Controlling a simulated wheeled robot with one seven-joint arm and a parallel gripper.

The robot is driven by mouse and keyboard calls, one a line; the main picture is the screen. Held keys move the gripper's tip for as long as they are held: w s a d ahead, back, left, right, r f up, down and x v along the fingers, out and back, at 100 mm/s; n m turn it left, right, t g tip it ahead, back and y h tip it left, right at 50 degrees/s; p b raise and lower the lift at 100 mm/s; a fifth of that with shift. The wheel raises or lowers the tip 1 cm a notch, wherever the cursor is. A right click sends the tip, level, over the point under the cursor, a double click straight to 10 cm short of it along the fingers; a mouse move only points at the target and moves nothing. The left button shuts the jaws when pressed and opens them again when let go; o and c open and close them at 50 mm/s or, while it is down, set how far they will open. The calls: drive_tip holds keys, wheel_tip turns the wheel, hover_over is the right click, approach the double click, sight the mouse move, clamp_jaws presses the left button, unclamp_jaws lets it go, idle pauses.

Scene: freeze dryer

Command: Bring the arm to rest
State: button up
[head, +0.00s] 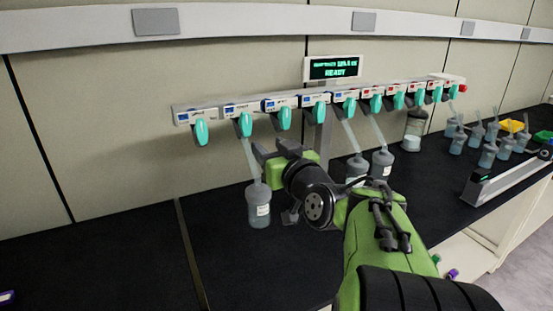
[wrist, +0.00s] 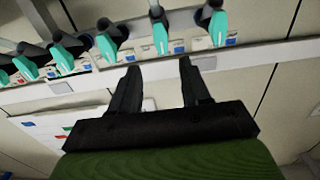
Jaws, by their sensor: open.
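My arm is green and black and reaches out over the black bench from the lower right of the head view. My gripper (wrist: 157,80) shows in the wrist view with its two black fingers apart and nothing between them. In the head view the gripper end is near the flask (head: 259,205) that hangs from the manifold by a clear tube, and the fingers are partly hidden by the wrist. I cannot tell whether the arm touches that flask. The manifold (head: 221,111) carries a row of teal valve handles and also shows in the wrist view (wrist: 185,46).
Two more flasks, one of them here (head: 382,162), hang just beyond my arm. A display (head: 334,69) reading READY stands above the manifold. Several loose flasks (head: 488,154) and a grey device (head: 505,178) are at the right. The bench (head: 90,255) at left is mostly clear.

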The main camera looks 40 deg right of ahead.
drive_tip(key=v, duration=0.3)
idle(0.5)
drive_tip(key=a+f+n+g+y+p, duration=0.2)
drive_tip(key=a+f+g+y+p, duration=0.15)
drive_tip(key=a, duration=0.85)
drive_tip(key=s+a+f+g+p, duration=0.2)
drive_tip(key=s+a+f+g, duration=0.1)
drive_tip(key=s, duration=0.5)
drive_tip(key=s+a+f+n+g+y+p, duration=0.1)
drive_tip(key=s+a+f+g+p, duration=0.1)
drive_tip(key=s+a+g, duration=0.3)
drive_tip(key=s+f, duration=0.1)
drive_tip(key=s, duration=0.3)
drive_tip(key=shift+a+f+p, duration=0.2)
drive_tip(key=shift+a+p, duration=0.05)
drive_tip(key=shift+p, duration=0.15)
